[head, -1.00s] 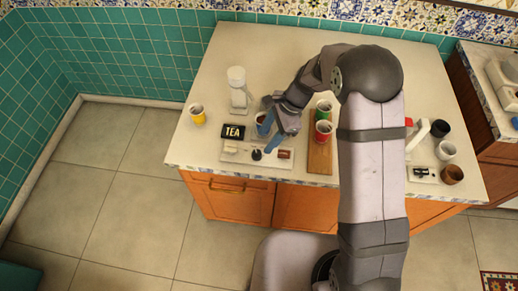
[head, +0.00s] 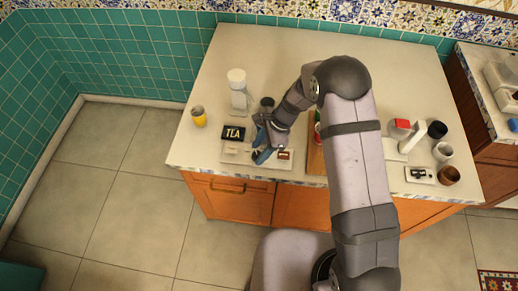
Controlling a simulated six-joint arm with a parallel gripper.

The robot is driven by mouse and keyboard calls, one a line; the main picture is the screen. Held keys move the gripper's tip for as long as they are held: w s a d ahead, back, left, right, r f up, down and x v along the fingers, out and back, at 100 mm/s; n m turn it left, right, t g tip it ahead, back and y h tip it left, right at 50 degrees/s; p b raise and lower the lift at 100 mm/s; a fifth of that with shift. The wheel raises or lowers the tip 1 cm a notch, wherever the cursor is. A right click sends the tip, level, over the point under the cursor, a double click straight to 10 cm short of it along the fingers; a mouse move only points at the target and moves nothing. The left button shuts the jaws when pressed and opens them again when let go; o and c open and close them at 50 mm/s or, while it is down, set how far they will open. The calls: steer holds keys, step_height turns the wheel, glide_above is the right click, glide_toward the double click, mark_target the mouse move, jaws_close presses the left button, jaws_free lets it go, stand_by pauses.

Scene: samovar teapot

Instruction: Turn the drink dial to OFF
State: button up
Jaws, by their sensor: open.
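A black display reading TEA (head: 233,133) stands at the back of a pale control panel (head: 232,157) near the counter's front edge. A dark round knob, which looks like the drink dial, sat on this panel in the earlier head view. Now my gripper's blue fingers cover that spot and I cannot make it out. My gripper (head: 262,154) is open and reaches down over the panel. Whether the fingers touch the dial, and which way it points, cannot be told. A small brown-red piece (head: 285,154) sits on the panel just right of the fingers.
A white upright dispenser (head: 238,90) stands behind the display, with a yellow cup (head: 199,117) to its left. A dark cup (head: 267,103) stands behind my gripper. A wooden board (head: 315,160) is partly hidden by my arm. Several cups, including a white one (head: 442,151), stand right.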

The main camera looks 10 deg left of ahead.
steer(key=shift+s+a+f, duration=0.1)
steer(key=shift+a+f, duration=0.05)
steer(key=shift+f, duration=0.2)
steer(key=c, duration=1.1)
steer(key=shift+o, duration=0.4)
steer(key=shift+n, duration=0.3)
steer(key=n+b, duration=0.1)
steer(key=n+g+h+b, duration=0.1)
steer(key=n, duration=0.1)
steer(key=n+b, duration=0.1)
steer(key=n, duration=0.1)
steer(key=shift+w+a+f+g, duration=0.15)
steer(key=shift+w+g, duration=0.1)
steer(key=shift+g, duration=0.15)
steer(key=n+b, duration=0.1)
steer(key=n, duration=0.1)
steer(key=n+h+b, duration=0.1)
steer(key=n, duration=0.1)
steer(key=shift+a+g+h, duration=0.1)
steer(key=shift+g+h, duration=0.2)
steer(key=shift+g, duration=0.1)
steer(key=shift+n, duration=0.3)
